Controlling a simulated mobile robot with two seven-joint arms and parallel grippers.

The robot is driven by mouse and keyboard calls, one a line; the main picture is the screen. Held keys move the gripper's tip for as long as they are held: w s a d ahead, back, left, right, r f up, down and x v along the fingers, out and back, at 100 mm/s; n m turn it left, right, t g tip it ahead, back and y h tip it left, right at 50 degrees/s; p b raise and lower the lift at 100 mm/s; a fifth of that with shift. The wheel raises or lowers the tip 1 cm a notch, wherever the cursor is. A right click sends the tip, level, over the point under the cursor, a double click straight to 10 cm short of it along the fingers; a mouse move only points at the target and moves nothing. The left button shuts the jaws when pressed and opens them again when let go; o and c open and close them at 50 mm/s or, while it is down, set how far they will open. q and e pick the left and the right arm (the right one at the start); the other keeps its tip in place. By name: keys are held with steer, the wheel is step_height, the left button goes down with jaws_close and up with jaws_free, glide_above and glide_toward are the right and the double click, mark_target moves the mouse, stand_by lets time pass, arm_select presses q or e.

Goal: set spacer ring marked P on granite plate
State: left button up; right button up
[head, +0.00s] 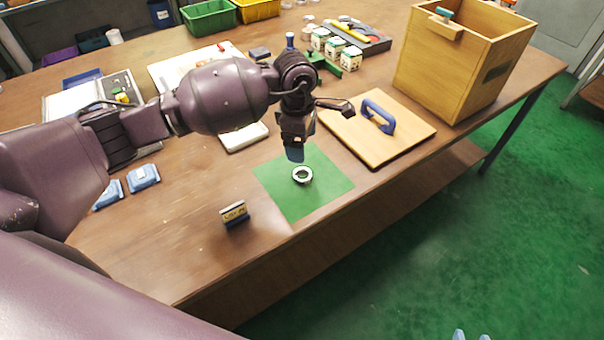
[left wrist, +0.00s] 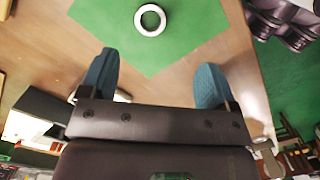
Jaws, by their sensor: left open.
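A white ring with a dark centre (head: 302,175) lies flat on a green mat (head: 330,190); it also shows in the left wrist view (left wrist: 150,20). No letter is readable on it. My left gripper (head: 294,154) is above the mat, pointing down, just behind the ring in the head view. In the left wrist view its two blue fingers (left wrist: 158,82) are wide apart with nothing between them, and the ring lies beyond the tips. A pale flat slab (head: 245,137) is partly hidden behind my left arm; I cannot tell whether it is granite.
A wooden board with a blue handle (head: 408,132) lies right of the mat, with a tall wooden box (head: 440,75) behind it. A small labelled block (head: 234,214) stands in front. Two pale blue tips (head: 470,336) at the bottom edge may be my right gripper.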

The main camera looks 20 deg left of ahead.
arm_select(q)
steer(key=n, duration=3.3)
glide_above(302, 173)
steer(key=shift+g+h, duration=0.3)
steer(key=shift+h, duration=0.1)
steer(key=f, duration=0.6)
steer(key=shift+w+a, duration=0.3)
steer(key=shift+a, duration=0.1)
steer(key=shift+s+d+f, duration=0.1)
steer(key=shift+f, duration=0.5)
steer(key=shift+s+d+f, duration=0.1)
steer(key=shift+f, duration=0.5)
steer(key=shift+s+d+f+b, duration=0.1)
steer(key=shift+f+b, duration=0.1)
steer(key=shift+f, duration=0.75)
steer(key=shift+s+d+f+b, duration=0.1)
steer(key=shift+f+b, duration=0.05)
steer(key=shift+f, duration=0.8)
steer(key=shift+c, duration=1.9)
steer(key=c, duration=0.8)
arm_select(e)
steer(key=shift+s+d+f, duration=0.2)
steer(key=shift+s+f, duration=0.4)
steer(key=shift+f, duration=0.35)
